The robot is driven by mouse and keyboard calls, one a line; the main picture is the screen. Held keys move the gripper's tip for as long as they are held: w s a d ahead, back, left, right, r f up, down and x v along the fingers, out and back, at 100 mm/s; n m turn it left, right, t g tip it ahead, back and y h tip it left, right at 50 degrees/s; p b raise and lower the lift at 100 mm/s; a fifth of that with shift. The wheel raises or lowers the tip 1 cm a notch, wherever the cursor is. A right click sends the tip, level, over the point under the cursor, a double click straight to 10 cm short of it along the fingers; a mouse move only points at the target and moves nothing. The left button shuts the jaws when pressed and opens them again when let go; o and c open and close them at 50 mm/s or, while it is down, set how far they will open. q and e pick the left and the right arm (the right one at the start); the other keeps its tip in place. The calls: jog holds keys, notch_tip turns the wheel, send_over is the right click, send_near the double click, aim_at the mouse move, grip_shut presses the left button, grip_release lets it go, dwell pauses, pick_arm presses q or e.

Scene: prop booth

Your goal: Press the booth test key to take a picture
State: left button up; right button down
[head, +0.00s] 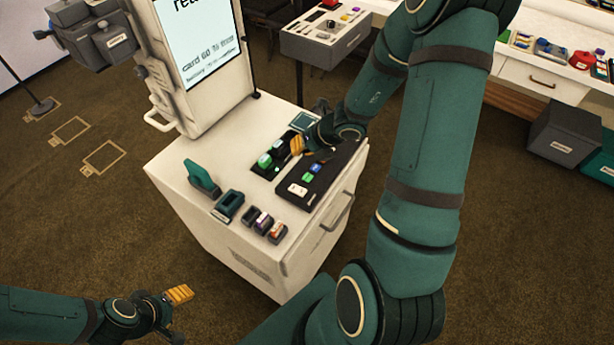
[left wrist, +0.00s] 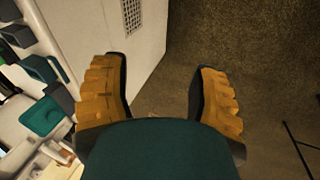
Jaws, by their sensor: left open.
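The white booth cabinet (head: 215,160) carries two dark key panels on its top. The rear panel (head: 259,170) has green keys. The front panel (head: 325,183) has a blue key (head: 316,168), a green key (head: 307,178) and a white key (head: 297,189). I cannot read which is the test key. My right gripper (head: 297,146) is over the panels' far end, its orange fingertip close to the rear panel; contact and jaw opening are unclear. My left gripper (head: 180,294) is low, left of the cabinet, open and empty; both fingers show in the left wrist view (left wrist: 160,90).
A screen (head: 200,50) stands upright at the cabinet's back. A green upright piece (head: 201,178) and several small holders (head: 229,206) line the cabinet's front left. A grey control box (head: 328,40) and a long counter with a drawer (head: 545,82) stand behind.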

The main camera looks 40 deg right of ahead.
jog(key=b, duration=0.7)
send_over(303, 177)
notch_tip(303, 177, down, 8)
jog(key=shift+r, duration=0.1)
jog(key=shift+f+b, duration=0.5)
jog(key=shift+b, duration=0.15)
jog(key=c, duration=1.7)
grip_release()
grip_shut()
jog(key=shift+f+b, duration=0.4)
